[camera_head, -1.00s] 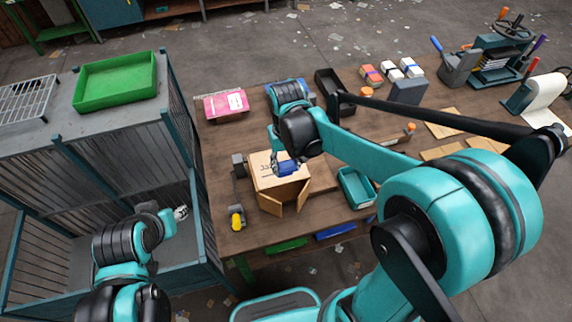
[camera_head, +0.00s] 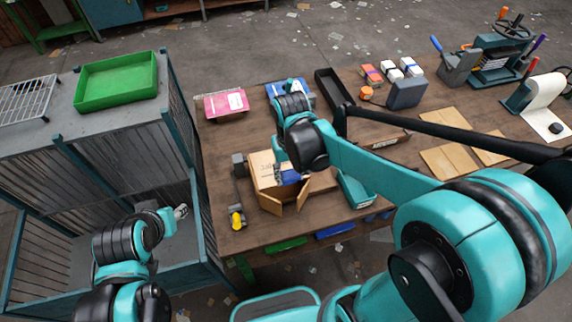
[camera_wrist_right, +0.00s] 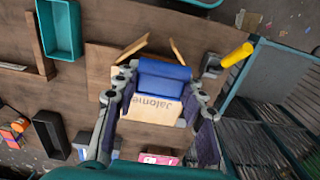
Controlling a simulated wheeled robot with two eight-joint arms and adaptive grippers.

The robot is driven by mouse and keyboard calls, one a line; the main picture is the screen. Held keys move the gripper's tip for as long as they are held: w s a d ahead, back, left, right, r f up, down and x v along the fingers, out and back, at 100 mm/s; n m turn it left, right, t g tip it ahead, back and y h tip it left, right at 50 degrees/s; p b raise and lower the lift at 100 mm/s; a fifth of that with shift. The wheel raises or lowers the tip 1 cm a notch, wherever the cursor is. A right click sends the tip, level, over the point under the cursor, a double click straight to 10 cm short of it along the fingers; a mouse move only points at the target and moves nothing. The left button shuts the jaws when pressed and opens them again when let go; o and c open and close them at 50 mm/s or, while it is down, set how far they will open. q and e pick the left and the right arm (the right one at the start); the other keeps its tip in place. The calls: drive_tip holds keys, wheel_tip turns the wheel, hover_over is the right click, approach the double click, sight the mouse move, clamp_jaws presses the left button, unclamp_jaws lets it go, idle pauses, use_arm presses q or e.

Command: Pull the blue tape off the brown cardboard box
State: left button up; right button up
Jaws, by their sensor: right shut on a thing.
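The brown cardboard box (camera_head: 261,170) stands on the wooden table with its flaps open toward me. The right wrist view shows printed lettering on the box (camera_wrist_right: 150,112). The blue tape (camera_head: 291,177) shows at the box as a broad blue piece, also in the right wrist view (camera_wrist_right: 164,72). My right gripper (camera_wrist_right: 160,86) has one finger on each side of the blue tape and is shut on it. Whether the tape still touches the box is unclear. My left gripper (camera_head: 181,211) is away from the box, over the grey bin at left; its jaws are too small to judge.
A yellow-handled tool (camera_head: 237,218) lies left of the box. A teal tray (camera_head: 356,190) stands to its right. A pink box (camera_head: 226,104) and a black tray (camera_head: 333,92) lie farther back. The slatted bin (camera_head: 178,130) borders the table at left.

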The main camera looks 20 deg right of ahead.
drive_tip(key=shift+s+p, duration=0.35)
drive_tip(key=shift+s, duration=1.35)
drive_tip(key=shift+r, duration=0.1)
drive_tip(key=s+r+p, duration=0.3)
drive_tip(key=r+p, duration=0.2)
drive_tip(key=p, duration=0.1)
drive_tip(key=shift+r, duration=0.4)
drive_tip(key=shift+d, duration=0.1)
